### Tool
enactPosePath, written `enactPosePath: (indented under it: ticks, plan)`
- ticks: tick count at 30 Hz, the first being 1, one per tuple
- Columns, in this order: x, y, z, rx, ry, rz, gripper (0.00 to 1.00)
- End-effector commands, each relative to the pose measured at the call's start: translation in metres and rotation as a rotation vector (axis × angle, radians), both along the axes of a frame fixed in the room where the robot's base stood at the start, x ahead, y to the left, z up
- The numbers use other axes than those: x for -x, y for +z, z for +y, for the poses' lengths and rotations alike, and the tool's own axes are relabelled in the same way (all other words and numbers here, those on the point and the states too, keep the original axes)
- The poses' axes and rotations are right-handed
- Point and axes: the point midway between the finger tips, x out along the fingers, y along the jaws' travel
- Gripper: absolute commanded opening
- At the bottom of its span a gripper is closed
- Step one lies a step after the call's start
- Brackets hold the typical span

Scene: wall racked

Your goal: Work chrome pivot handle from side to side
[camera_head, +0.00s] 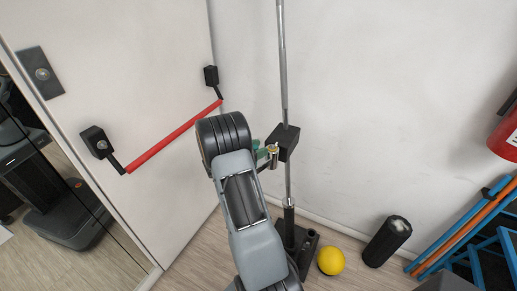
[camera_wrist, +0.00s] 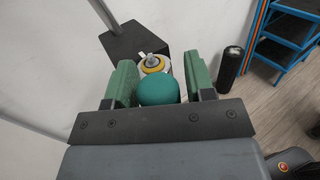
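The chrome pivot handle (camera_head: 272,154) juts from a black block (camera_head: 283,142) on an upright pole. In the wrist view its chrome and yellow-ringed part (camera_wrist: 153,63) shows beside the black block (camera_wrist: 135,42). A rounded teal piece (camera_wrist: 159,91) lies in front of it, between my green fingers; I cannot tell whether it belongs to the handle. My gripper (camera_wrist: 159,64) is open, with one finger on each side of the teal piece; a gap shows on the right, and the left finger is very close to it. In the head view my gripper (camera_head: 262,151) is at the handle, partly hidden by my wrist.
A white door with a red push bar (camera_head: 174,138) stands on the left. A yellow ball (camera_head: 331,261), a black roller (camera_head: 387,241) and blue steps (camera_head: 463,235) stand on the right floor. A red extinguisher (camera_head: 504,138) hangs at the right edge. The wall right of the pole is clear.

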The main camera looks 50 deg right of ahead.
Motion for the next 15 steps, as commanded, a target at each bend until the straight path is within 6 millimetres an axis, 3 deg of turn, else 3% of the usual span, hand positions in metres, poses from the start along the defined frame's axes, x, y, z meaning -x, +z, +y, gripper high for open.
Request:
enactPosePath:
  ticks: [2, 15]
  plan:
    - [0.0, 0.0001, 0.0001, 0.0, 0.0, 0.0, 0.41]
    - [-0.0001, 0.0002, 0.0003, 0.0, 0.0, 0.0, 0.0]
